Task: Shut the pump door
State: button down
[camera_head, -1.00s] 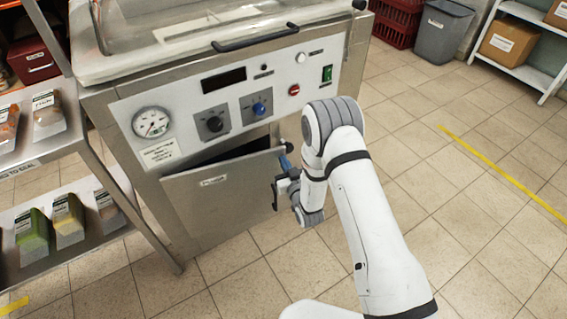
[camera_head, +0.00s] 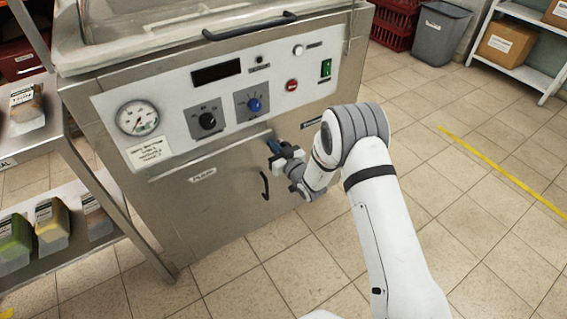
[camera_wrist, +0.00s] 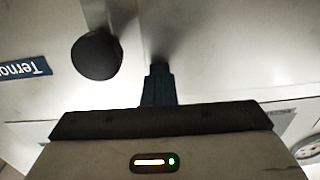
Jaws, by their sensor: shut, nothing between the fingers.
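The pump door (camera_head: 215,205) is the metal panel low on the front of the steel machine, with a label and a black handle (camera_head: 265,185). It lies flush or almost flush with the machine front; a thin line shows along its top edge. My gripper (camera_head: 272,147) is at the door's upper right corner, shut and empty. In the wrist view, the closed fingertips (camera_wrist: 158,85) point at the pale metal surface, very close to it; I cannot tell whether they touch. A dark round knob (camera_wrist: 97,55) stands beside them in that view.
The machine's control panel (camera_head: 225,95) with gauge and dials is above the door. A steel shelf (camera_head: 85,255) with packets stands close at the left. Grey bin (camera_head: 443,32) and a white shelf (camera_head: 520,50) are at the back right. Tiled floor at right is clear.

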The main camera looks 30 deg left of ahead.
jog(key=shift+w+a+r, duration=0.25)
jog(key=shift+w+r, duration=0.05)
jog(key=shift+r, duration=0.25)
jog(key=f+v, duration=0.1)
jog(key=v, duration=1.3)
jog(key=shift+s+d, duration=0.2)
jog(key=shift+s, duration=0.2)
